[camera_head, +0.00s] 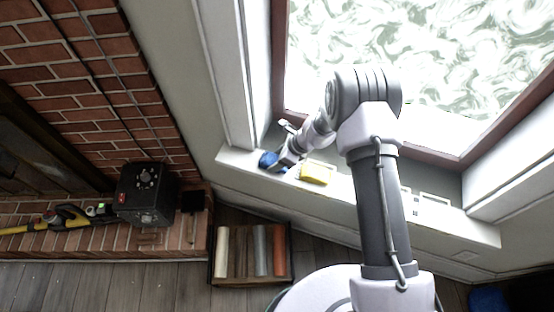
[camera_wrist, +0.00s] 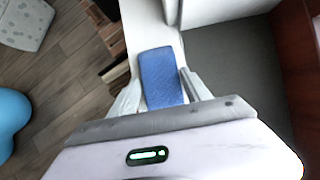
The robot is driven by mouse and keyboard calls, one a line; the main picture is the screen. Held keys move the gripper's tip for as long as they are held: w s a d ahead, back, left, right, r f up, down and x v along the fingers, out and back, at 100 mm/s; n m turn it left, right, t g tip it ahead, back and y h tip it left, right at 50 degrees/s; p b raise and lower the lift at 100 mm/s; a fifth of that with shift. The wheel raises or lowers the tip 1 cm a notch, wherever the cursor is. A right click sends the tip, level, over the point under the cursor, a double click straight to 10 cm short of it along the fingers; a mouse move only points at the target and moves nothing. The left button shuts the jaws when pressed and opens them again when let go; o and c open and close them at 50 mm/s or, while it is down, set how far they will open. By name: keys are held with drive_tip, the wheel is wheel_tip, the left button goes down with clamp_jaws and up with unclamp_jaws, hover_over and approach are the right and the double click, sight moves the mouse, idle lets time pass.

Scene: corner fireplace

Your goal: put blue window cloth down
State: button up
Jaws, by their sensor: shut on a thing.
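The blue window cloth (camera_head: 267,160) is at my gripper's tip, over the left end of the white window sill (camera_head: 340,186). My gripper (camera_head: 281,163) is shut on it. In the wrist view the blue cloth (camera_wrist: 162,77) lies lengthwise between the two fingers of my gripper (camera_wrist: 160,93) and reaches out past them. The white sill (camera_wrist: 147,20) shows beyond and beneath it. I cannot tell whether the cloth touches the sill.
A yellow cloth or sponge (camera_head: 317,172) lies on the sill right of my gripper. The window frame (camera_head: 277,60) rises behind. A blue rounded object (camera_wrist: 10,120) stands on the floor.

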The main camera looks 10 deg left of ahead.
drive_tip(key=o, duration=1.3)
drive_tip(key=shift+p, duration=0.3)
drive_tip(key=s+d+r+n+p, duration=0.1)
drive_tip(key=d+r+n+p, duration=0.3)
drive_tip(key=r, duration=0.9)
drive_tip(key=s+d+r+m+p, duration=0.15)
drive_tip(key=d+r, duration=0.45)
drive_tip(key=r, duration=0.7)
drive_tip(key=s+d+r+n+t+h, duration=0.1)
drive_tip(key=s+d+r+n, duration=0.2)
drive_tip(key=r, duration=0.4)
drive_tip(key=s+d+r+n+t, duration=0.1)
drive_tip(key=s+r+n, duration=0.25)
drive_tip(key=r, duration=0.35)
drive_tip(key=s+d+r+n+t+h, duration=0.1)
drive_tip(key=s+d+r+n, duration=0.2)
drive_tip(key=s, duration=0.5)
drive_tip(key=s+d+r+n+t+h, duration=0.2)
drive_tip(key=s+d+r+n, duration=0.1)
drive_tip(key=s, duration=0.5)
drive_tip(key=shift+s+d+r, duration=0.3)
drive_tip(key=shift+d+r, duration=0.1)
drive_tip(key=shift+r, duration=0.15)
